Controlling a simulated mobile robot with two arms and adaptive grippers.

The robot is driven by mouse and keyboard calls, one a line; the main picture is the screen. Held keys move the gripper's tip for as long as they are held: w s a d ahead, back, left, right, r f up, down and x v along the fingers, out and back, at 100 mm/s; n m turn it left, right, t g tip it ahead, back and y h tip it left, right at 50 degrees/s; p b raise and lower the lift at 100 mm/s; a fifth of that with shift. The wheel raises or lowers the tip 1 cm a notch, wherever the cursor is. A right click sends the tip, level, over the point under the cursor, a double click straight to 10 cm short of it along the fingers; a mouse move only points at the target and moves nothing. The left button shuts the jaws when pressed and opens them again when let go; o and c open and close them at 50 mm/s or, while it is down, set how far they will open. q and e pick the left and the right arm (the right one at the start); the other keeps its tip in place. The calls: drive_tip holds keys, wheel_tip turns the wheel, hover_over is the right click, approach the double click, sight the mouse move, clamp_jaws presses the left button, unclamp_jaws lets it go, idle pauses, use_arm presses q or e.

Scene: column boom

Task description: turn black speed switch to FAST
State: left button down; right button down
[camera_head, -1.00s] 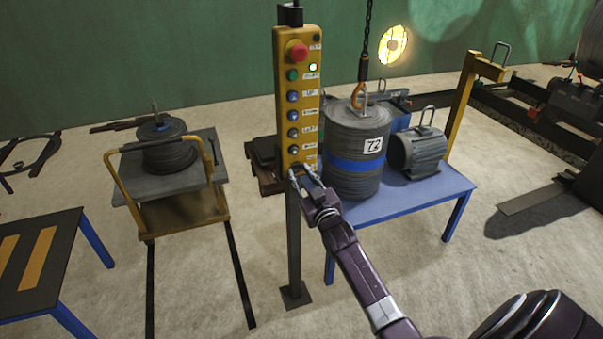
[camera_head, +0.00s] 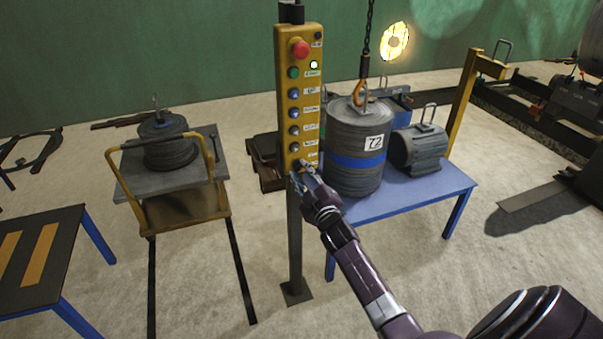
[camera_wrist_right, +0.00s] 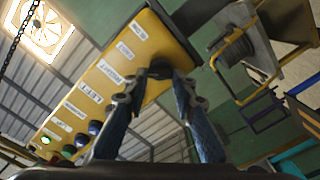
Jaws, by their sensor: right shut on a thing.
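A yellow control box (camera_head: 298,110) stands on a grey post, with a red mushroom button, a column of coloured buttons and small white labels. The black speed switch (camera_wrist_right: 160,69) is at the lower end of the box, seen in the right wrist view. My right gripper (camera_head: 303,168) is shut on it; in the wrist view its two fingers (camera_wrist_right: 159,84) close from either side. The fingers hide most of the switch in the head view. I cannot read which speed it points to. My left gripper is not in view.
A grey drum (camera_head: 350,125) marked 72 stands on a blue table (camera_head: 425,193) just right of the box, under a hook and chain. A yellow-handled cart (camera_head: 185,210) with a coil is to the left. Floor before the post is clear.

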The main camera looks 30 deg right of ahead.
idle(0.3)
drive_tip(key=c, duration=1.6)
unclamp_jaws()
drive_tip(key=v, duration=1.2)
